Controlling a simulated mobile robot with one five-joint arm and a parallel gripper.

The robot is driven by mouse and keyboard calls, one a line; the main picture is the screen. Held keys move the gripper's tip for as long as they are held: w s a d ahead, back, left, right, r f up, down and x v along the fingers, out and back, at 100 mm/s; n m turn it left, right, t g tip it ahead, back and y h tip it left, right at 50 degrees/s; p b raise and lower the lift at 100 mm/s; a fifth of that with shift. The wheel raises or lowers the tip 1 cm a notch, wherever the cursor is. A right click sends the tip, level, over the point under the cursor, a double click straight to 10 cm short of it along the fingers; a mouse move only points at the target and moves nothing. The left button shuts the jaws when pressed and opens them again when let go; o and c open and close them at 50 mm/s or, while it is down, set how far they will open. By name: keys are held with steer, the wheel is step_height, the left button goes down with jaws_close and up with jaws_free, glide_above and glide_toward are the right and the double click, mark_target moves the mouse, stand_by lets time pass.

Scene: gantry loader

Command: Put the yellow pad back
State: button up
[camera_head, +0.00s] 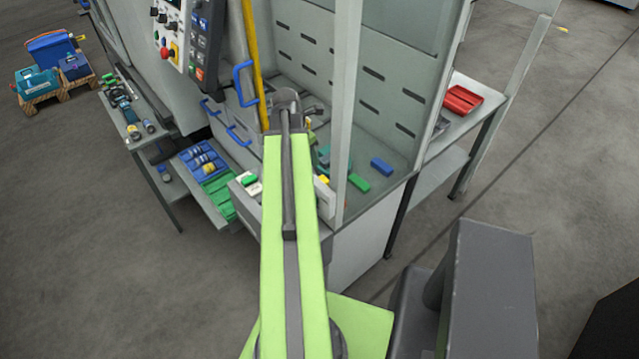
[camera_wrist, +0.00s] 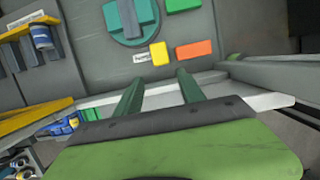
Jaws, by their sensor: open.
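The yellow pad (camera_wrist: 159,54) lies flat on the grey machine bed in the wrist view, between a small white printed label (camera_wrist: 141,57) and an orange block (camera_wrist: 194,49). A bit of yellow, likely the same pad (camera_head: 323,180), shows beside my arm in the head view. My gripper (camera_wrist: 160,78) is open and empty, its two green fingers apart and pointing toward the pad. The pad is ahead of the fingertips, not between them. In the head view my arm hides the gripper.
A round teal fixture (camera_wrist: 131,20) and a green block (camera_wrist: 183,4) are on the bed. A pale front ledge (camera_wrist: 262,101) runs under my fingers. In the head view, a frame post (camera_head: 346,100) stands right of my arm, and a blue block (camera_head: 381,166) lies inside.

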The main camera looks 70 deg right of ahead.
steer(key=b+x, duration=1.1)
steer(key=x, duration=0.1)
steer(key=shift+w+a+f+b, duration=0.15)
steer(key=shift+f+b, duration=0.05)
steer(key=shift+b, duration=0.15)
steer(key=b+x, duration=0.5)
steer(key=shift+s+d+f, duration=0.15)
steer(key=shift+s+d, duration=0.05)
steer(key=shift+s, duration=0.05)
steer(key=shift+r, duration=0.2)
steer(key=shift+c, duration=0.3)
jaws_close()
